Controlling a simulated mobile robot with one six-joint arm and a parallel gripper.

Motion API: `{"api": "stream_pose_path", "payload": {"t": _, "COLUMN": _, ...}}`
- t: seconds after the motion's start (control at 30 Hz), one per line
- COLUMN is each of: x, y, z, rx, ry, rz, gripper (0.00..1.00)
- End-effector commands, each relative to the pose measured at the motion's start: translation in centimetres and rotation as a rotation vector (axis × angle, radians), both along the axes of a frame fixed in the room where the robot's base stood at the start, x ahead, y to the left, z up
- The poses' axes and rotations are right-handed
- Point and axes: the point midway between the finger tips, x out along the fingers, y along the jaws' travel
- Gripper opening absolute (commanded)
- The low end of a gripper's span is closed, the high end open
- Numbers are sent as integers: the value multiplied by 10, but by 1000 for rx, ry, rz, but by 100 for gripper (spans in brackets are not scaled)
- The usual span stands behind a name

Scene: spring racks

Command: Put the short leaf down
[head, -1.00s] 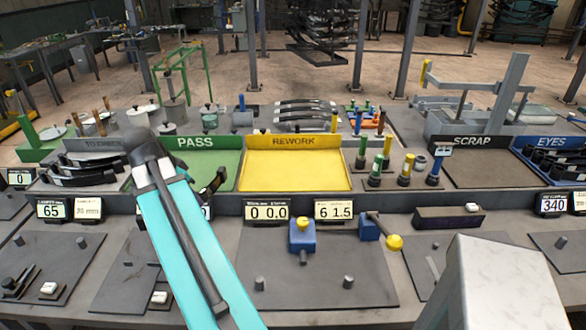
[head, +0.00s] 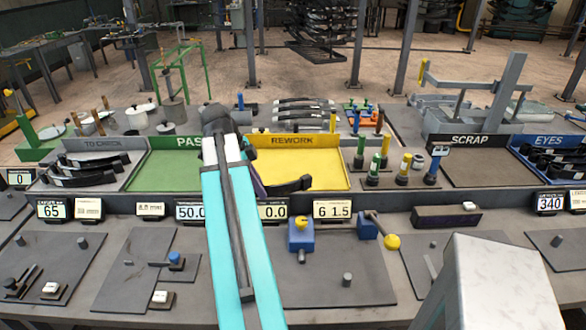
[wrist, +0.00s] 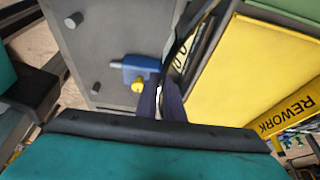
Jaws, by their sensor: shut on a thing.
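The short leaf (head: 288,187) is a dark, slightly curved strip with a thicker end. In the head view it shows right of my arm, at the front left of the yellow REWORK tray (head: 325,165). In the wrist view the leaf (wrist: 184,45) runs up from my gripper (wrist: 160,100), along the front edge of the yellow tray (wrist: 235,75). The purple fingers are shut on it. In the head view my arm hides most of the gripper and the leaf's other end. I cannot tell whether the leaf touches the tray edge.
The green PASS tray (head: 165,172) lies left of REWORK. Colour-banded posts (head: 403,170) stand on its right. Number displays (head: 332,210) line the front ledge. A blue fixture with a yellow knob (head: 301,232) stands on the plate below. The REWORK tray's visible floor is clear.

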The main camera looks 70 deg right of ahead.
Motion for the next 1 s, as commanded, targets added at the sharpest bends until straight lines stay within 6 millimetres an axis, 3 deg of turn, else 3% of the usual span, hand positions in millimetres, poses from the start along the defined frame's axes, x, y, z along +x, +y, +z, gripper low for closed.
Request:
{"api": "stream_pose_path", "payload": {"t": 0.53, "x": -3, "y": -8, "z": 2, "rx": -2, "ry": 0, "rz": -7, "gripper": 0}}
{"api": "stream_pose_path", "payload": {"t": 1.0, "x": -23, "y": -71, "z": -3, "rx": -1, "ry": 1, "rz": -6, "gripper": 0}}
